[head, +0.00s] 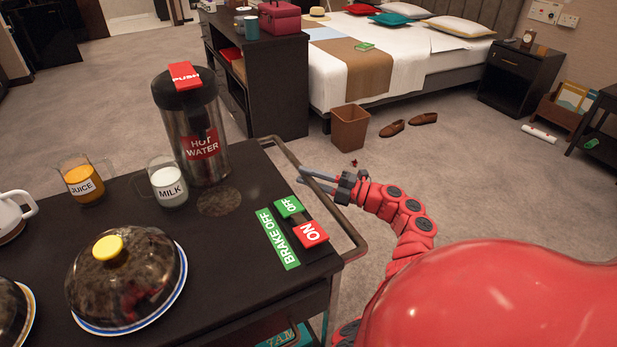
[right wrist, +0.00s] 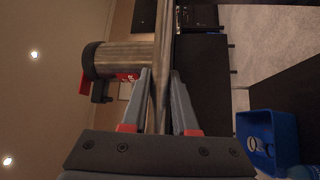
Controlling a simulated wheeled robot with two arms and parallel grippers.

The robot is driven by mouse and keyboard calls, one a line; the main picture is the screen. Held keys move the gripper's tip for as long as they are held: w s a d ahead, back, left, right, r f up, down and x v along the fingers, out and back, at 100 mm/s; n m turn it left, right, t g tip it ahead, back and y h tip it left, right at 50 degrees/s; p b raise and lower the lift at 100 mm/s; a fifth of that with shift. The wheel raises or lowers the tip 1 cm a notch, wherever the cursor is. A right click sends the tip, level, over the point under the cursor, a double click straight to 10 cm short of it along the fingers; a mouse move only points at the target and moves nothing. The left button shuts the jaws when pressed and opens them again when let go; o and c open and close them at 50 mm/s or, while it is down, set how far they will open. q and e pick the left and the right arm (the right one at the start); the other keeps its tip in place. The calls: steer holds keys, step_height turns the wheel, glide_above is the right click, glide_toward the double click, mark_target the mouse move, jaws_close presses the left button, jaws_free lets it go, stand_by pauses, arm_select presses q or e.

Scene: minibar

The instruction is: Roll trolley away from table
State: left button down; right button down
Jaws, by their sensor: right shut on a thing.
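The dark trolley (head: 215,262) fills the lower left of the head view, with a metal handle rail (head: 315,190) along its right end. My right gripper (head: 318,180) is shut on this rail; in the right wrist view its two fingers (right wrist: 161,100) lie on either side of the bar (right wrist: 163,60). A brake switch on the trolley top has a green OFF part (head: 288,206) and a red ON part (head: 311,234), beside a green BRAKE OFF label (head: 277,240). My left gripper is out of view. I cannot tell which piece is the table.
The trolley carries a hot water flask (head: 190,125), juice (head: 82,180), milk (head: 167,182), a covered plate (head: 127,280) and a white pot (head: 12,210). A dark cabinet (head: 280,85) stands close behind.

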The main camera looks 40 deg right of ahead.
steer(key=c, duration=0.7)
jaws_free()
steer(key=shift+b+v, duration=1.4)
steer(key=shift+v, duration=7.3)
